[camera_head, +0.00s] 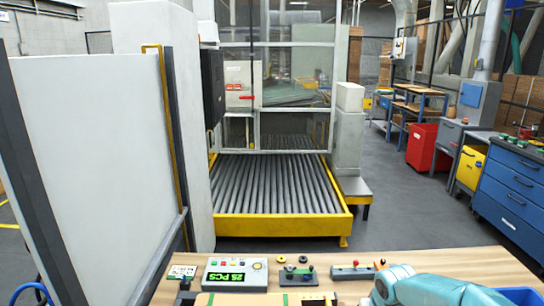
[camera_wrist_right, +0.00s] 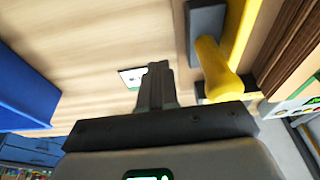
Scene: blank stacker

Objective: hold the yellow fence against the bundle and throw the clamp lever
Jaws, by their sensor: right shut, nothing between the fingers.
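In the right wrist view, my right gripper (camera_wrist_right: 156,72) is shut and empty, its dark fingers pointing over the wooden bench top. The yellow fence (camera_wrist_right: 242,35) is to the right of the fingers, with a thick yellow round handle (camera_wrist_right: 213,65) beside it; the fingers are apart from the handle. The brown bundle (camera_wrist_right: 290,45) lies on the far side of the fence, and I cannot tell whether the two touch. In the head view only the bundle's top edge (camera_head: 258,298) shows. A grey fitting with a red grip (camera_head: 352,272), possibly the clamp lever, stands behind it. My left gripper is not visible.
A counter box reading 25 PCS (camera_head: 236,274) and a small knobbed fitting (camera_head: 298,275) stand along the bench's back edge. A blue bin (camera_wrist_right: 22,95) is at the left in the wrist view. A yellow-framed roller conveyor (camera_head: 280,190) lies beyond the bench.

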